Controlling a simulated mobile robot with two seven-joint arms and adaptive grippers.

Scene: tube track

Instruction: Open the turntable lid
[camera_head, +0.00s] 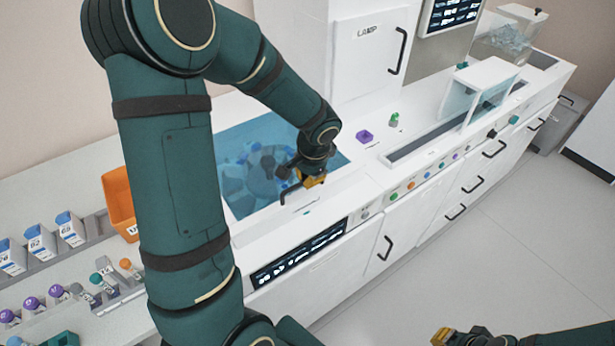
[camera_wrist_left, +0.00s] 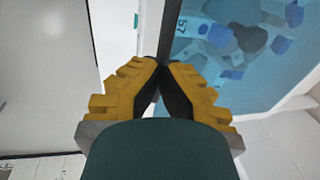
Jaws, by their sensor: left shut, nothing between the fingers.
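The turntable lid (camera_head: 235,150) is a see-through blue panel set in the white counter, and it looks closed. Blurred blue and grey shapes show beneath it. A dark handle (camera_head: 284,196) appears at its front edge, beside my left gripper (camera_head: 314,182). My left gripper is shut and empty, over the lid's front right part. In the left wrist view, the yellow fingers of my left gripper (camera_wrist_left: 160,66) meet at the tips, with the blue lid (camera_wrist_left: 285,75) to their right. I cannot tell whether they touch it. My right gripper (camera_head: 440,337) shows only partly at the bottom edge.
An orange bin (camera_head: 118,203) and racks of tubes stand on the left counter. A purple piece (camera_head: 365,136) and a green piece (camera_head: 394,120) sit right of the lid. A white cabinet (camera_head: 372,55) marked LAMP stands behind.

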